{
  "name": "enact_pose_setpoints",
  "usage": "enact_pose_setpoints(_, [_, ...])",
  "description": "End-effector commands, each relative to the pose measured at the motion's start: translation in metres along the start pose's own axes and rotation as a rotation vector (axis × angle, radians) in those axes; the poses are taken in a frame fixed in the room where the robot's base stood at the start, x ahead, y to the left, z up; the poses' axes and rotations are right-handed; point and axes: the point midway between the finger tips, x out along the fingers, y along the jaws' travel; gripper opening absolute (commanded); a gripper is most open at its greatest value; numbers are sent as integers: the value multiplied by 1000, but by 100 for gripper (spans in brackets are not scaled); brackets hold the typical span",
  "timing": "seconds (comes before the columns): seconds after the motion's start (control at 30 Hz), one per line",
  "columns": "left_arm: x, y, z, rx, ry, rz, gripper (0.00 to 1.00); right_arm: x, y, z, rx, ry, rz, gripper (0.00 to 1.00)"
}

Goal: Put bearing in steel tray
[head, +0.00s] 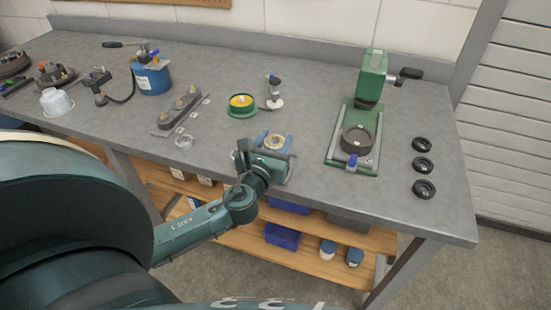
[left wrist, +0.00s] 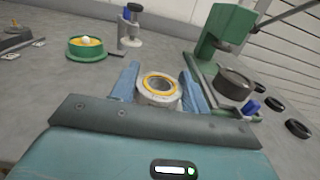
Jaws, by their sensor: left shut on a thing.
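My left gripper (head: 275,146) is over the front part of the workbench, in the middle of the head view. Its two blue fingers are shut on the bearing (head: 274,140), a silvery ring with a gold-yellow rim. In the left wrist view the bearing (left wrist: 158,88) sits between the fingers (left wrist: 159,94), its round opening facing up. My right gripper is not in view.
A green press (head: 371,85) with a dark round cup (head: 356,140) stands right of the gripper. Three black rings (head: 423,165) lie near the right edge. A green-and-yellow round container (head: 241,104) and a blue can (head: 151,78) stand farther back. Bench (head: 300,190) is clear in front.

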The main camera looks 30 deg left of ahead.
Motion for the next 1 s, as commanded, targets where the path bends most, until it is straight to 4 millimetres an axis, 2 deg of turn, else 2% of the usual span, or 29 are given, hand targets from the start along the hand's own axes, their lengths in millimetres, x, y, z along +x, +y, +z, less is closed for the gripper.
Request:
enact_pose_setpoints(0.3, [0,0,-39,1,-1,0,15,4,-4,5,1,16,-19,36])
enact_pose_setpoints(0.6, [0,0,-40,0,-2,-1,15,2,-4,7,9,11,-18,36])
enact_pose_setpoints(1.0, [0,0,-54,0,1,-1,15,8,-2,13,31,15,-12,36])
